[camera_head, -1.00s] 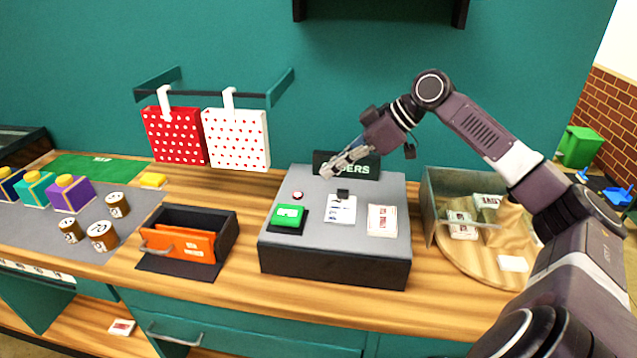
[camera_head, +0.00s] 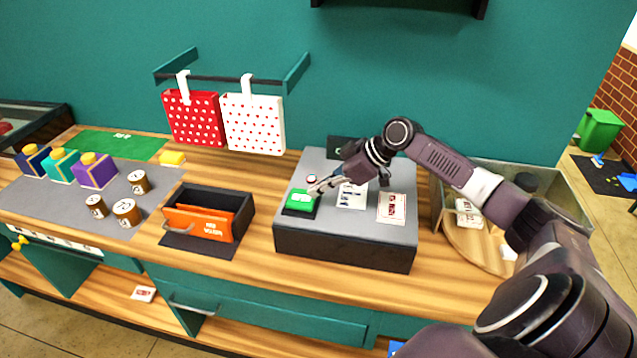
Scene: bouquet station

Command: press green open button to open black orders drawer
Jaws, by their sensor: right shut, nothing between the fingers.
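The green button (camera_head: 300,199) sits on a black base at the left front of the grey top of the black orders box (camera_head: 345,246). The box front looks flush, with no drawer standing out. My right gripper (camera_head: 313,189) is shut and empty, its fingertips at the right edge of the green button. I cannot tell whether they touch it. My left gripper is not in view.
White cards (camera_head: 391,208) lie on the box top. An orange-fronted black tray (camera_head: 201,223) stands to the left. A clear-walled bin with a round wooden board (camera_head: 462,250) is on the right. Two dotted bags (camera_head: 253,124) hang behind.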

